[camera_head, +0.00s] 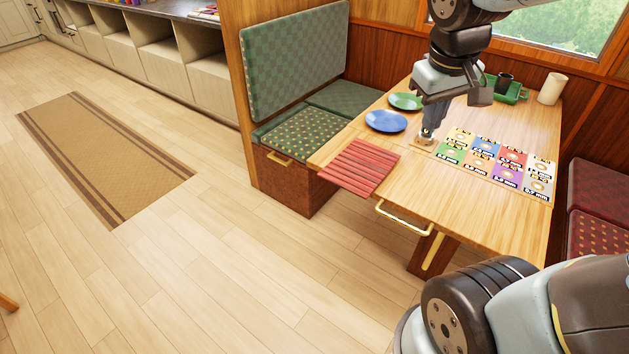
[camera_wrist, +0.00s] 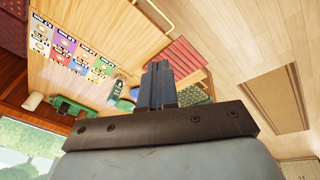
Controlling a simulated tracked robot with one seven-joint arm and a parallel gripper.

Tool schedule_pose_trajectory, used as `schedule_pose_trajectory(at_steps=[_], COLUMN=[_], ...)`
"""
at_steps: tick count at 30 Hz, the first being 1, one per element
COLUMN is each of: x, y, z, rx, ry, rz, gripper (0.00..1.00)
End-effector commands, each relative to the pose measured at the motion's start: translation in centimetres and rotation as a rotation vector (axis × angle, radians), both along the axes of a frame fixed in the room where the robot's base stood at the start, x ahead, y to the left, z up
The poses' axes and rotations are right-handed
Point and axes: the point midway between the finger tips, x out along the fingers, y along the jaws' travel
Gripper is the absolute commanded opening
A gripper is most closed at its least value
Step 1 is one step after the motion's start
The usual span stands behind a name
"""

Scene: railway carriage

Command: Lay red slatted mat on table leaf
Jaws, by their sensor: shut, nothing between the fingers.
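The red slatted mat (camera_head: 359,166) lies at the left front corner of the wooden table leaf (camera_head: 452,207), its slats flat and its outer edge at or slightly past the table edge. It also shows in the wrist view (camera_wrist: 178,60), partly behind my fingers. My gripper (camera_head: 427,137) is over the table, right of the mat and apart from it, pointing down. Its fingers are together and empty, and they also show in the wrist view (camera_wrist: 157,85). Whether the fingertips touch the table is unclear.
A blue plate (camera_head: 386,121) and a green plate (camera_head: 406,101) are close left of my gripper. Colourful printed cards (camera_head: 495,161) lie to the right. A green tray (camera_head: 511,90) with a dark cup and a cream cylinder (camera_head: 552,88) stand behind. Benches flank the table.

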Motion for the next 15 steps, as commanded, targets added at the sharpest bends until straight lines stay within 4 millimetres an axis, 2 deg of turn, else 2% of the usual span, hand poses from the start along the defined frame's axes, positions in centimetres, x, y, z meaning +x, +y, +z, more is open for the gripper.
schedule_pose_trajectory(at_steps=[6, 15], x=[3.3, 6.9], y=[1.9, 5.3], z=[-3.7, -9.0], rx=[-0.136, -0.357], ry=[0.141, 0.302], rz=[0.154, 0.374], gripper=[0.00, 0.00])
